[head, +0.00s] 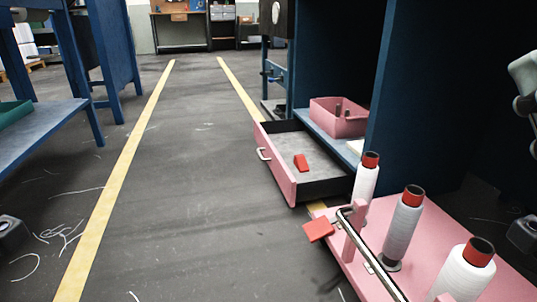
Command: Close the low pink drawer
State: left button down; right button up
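The low pink drawer (279,169) stands pulled out from under the blue frame on the right, low over the floor. Its front panel faces left and carries a pale bar handle (264,154). Its walls are dark, its bottom is grey, and a small red piece (301,162) lies inside.
A pink creel shelf (431,226) with several white thread cones stands in front right, near the drawer. A red paddle (318,229) sticks out from it. A pink bin (338,117) sits on the blue shelf behind. The grey aisle floor (190,180) is clear between yellow lines.

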aim_at(279, 141)
jog(key=i+z, duration=0.1)
jog(key=z, duration=0.25)
jog(key=i+j+z, duration=0.1)
jog(key=z, duration=0.25)
jog(key=i+j+z, duration=0.35)
jog(key=i+j, duration=0.15)
jog(key=j, duration=0.2)
jog(key=i+j+z, duration=0.15)
jog(key=j, duration=0.3)
jog(key=i+j, duration=0.25)
jog(key=j, duration=0.15)
jog(key=i+j, duration=0.25)
jog(key=j, duration=0.2)
jog(key=i+j, duration=0.3)
jog(key=j+z, duration=0.05)
jog(key=j, duration=0.05)
